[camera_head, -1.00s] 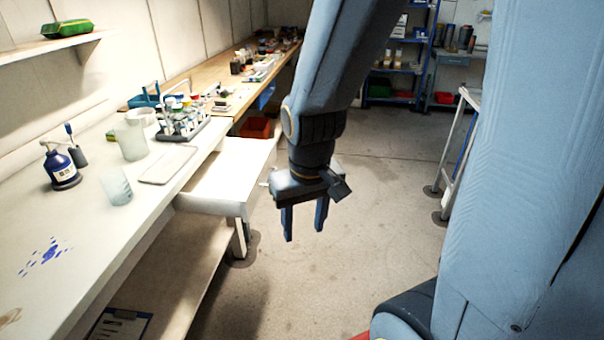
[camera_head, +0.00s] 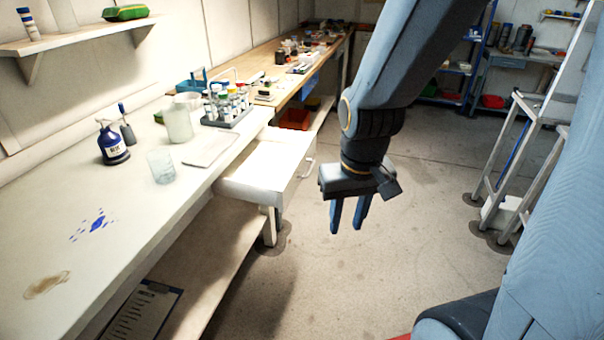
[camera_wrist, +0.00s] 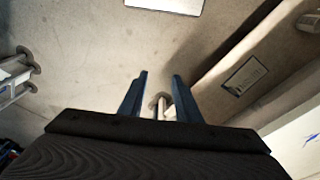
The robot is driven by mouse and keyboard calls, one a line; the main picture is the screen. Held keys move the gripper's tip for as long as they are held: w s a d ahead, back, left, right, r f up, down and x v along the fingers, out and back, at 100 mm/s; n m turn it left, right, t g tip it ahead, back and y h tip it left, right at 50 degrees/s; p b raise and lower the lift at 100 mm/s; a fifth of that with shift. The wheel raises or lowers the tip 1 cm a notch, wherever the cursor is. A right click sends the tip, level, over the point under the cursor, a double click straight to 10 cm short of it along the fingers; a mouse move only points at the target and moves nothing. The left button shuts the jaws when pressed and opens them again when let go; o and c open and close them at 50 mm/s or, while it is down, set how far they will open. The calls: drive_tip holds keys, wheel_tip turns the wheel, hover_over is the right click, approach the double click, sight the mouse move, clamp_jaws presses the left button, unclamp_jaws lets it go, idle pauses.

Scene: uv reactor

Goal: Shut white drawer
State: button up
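The white drawer (camera_head: 264,172) is pulled out from under the white workbench (camera_head: 130,215) in the head view. Its front with a metal handle (camera_head: 306,168) faces right, toward the aisle. My gripper (camera_head: 348,216) hangs pointing down to the right of the drawer front, apart from it, with clear floor beneath. Its two blue fingers are spread with nothing between them. In the wrist view, the fingers (camera_wrist: 155,98) also stand apart and empty. I do not clearly make out the drawer in the wrist view.
A clipboard (camera_head: 143,312) lies on the lower shelf. A white metal frame (camera_head: 520,150) stands at right. The floor between is free.

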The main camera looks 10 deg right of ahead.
drive_tip(key=f, duration=0.1)
drive_tip(key=f+m+b, duration=0.1)
drive_tip(key=f+m+g+b, duration=0.1)
drive_tip(key=shift+w+d+f+y, duration=0.2)
drive_tip(key=shift+d+f+y, duration=0.1)
drive_tip(key=shift+y, duration=0.1)
clamp_jaws()
drive_tip(key=m+t+y+b, duration=0.9)
drive_tip(key=m+y+b, duration=0.6)
drive_tip(key=m+b, duration=0.75)
approach(294, 183)
drive_tip(key=shift+n, duration=0.35)
drive_tip(key=b+x, duration=0.1)
drive_tip(key=x, duration=0.5)
drive_tip(key=shift+a+r, duration=0.2)
